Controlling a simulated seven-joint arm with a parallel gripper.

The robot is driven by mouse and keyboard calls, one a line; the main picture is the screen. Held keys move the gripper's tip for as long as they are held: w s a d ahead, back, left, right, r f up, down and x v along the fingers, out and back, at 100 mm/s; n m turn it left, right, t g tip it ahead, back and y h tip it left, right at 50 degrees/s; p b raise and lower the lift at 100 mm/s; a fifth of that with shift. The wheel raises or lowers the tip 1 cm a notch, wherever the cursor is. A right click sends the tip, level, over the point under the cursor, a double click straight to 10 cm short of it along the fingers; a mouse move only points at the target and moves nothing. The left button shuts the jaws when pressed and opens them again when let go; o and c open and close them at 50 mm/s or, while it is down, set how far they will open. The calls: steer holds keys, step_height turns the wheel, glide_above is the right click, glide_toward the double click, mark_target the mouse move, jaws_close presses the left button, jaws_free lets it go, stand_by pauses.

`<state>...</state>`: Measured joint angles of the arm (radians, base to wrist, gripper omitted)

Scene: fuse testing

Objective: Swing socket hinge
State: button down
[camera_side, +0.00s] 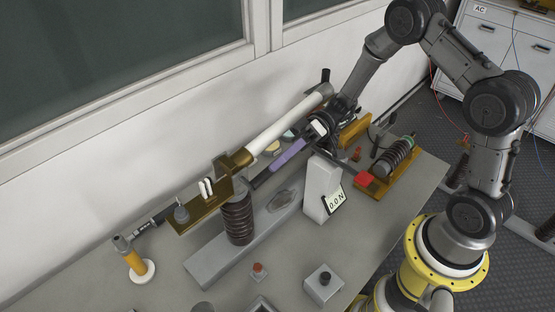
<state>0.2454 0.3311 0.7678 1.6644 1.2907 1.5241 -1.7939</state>
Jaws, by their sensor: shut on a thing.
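A long white tube (275,130) lies at a slant along the wall side of the table. Its lower left end meets a brass hinge socket (232,162), fixed above a dark ribbed insulator (237,218) on a grey base (210,265). The tube's upper right end is near a dark upright peg. My gripper (318,130) is low over the table, to the right of the tube. It appears shut on a lilac bar (289,155), which runs down left toward the hinge on a dark rod. The fingertips are small and partly hidden, so the exact grip is unclear.
A white force gauge (322,188) reading "0.0 N" stands just right of the bar. An orange-handled tool (134,259) stands front left.

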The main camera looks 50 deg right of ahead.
steer(key=shift+f, duration=0.15)
stand_by(0.4)
steer(key=c, duration=0.7)
jaws_free()
steer(key=shift+d, duration=0.1)
steer(key=d+r, duration=0.1)
steer(key=d, duration=1.2)
steer(key=shift+d+r, duration=0.25)
steer(key=shift+r, duration=0.1)
